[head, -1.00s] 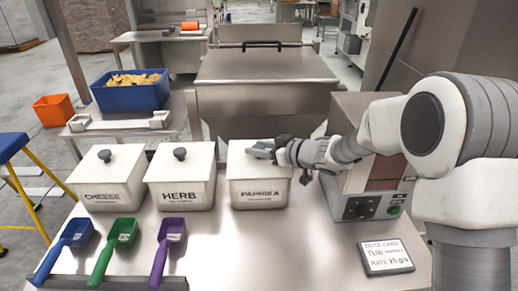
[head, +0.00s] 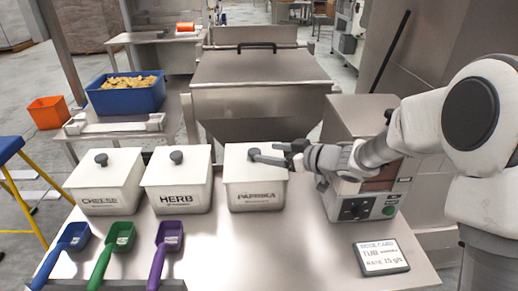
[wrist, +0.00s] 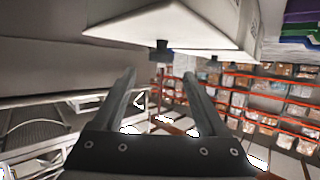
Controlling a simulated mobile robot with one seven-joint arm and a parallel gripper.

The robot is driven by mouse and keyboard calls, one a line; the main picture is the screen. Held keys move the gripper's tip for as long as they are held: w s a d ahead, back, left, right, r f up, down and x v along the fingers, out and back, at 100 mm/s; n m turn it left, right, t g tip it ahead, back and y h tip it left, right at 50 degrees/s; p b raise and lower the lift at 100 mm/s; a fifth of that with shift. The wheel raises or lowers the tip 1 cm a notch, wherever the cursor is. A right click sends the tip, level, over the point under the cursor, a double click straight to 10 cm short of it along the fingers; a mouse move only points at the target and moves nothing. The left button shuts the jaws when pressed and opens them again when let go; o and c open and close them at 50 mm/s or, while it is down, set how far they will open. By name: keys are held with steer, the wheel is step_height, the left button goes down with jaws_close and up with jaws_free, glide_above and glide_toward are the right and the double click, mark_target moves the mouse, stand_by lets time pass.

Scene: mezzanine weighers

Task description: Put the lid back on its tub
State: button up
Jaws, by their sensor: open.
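The white PAPRIKA tub (head: 255,194) stands at the right of a row of three tubs. Its white lid (head: 240,165) lies flat on top, with no gap I can make out. The lid's dark knob (head: 254,153) shows just left of my fingertips. My gripper (head: 272,153) is open and reaches in from the right at knob height, over the lid. In the wrist view, which looks upside down, the knob (wrist: 160,48) shows beyond and between the open fingers (wrist: 160,78), with nothing held.
The lidded HERB tub (head: 178,189) and CHEESE tub (head: 105,190) stand to the left. Blue, green and purple scoops (head: 160,258) lie in front. A control box (head: 360,195) and a dose card (head: 381,257) are at right. A steel hopper (head: 262,80) rises behind.

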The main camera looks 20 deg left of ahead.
steer(key=v, duration=0.5)
steer(key=shift+s+d+r+p, duration=0.1)
steer(key=shift+d+p, duration=0.15)
steer(key=shift+p, duration=0.1)
steer(key=shift+s, duration=0.15)
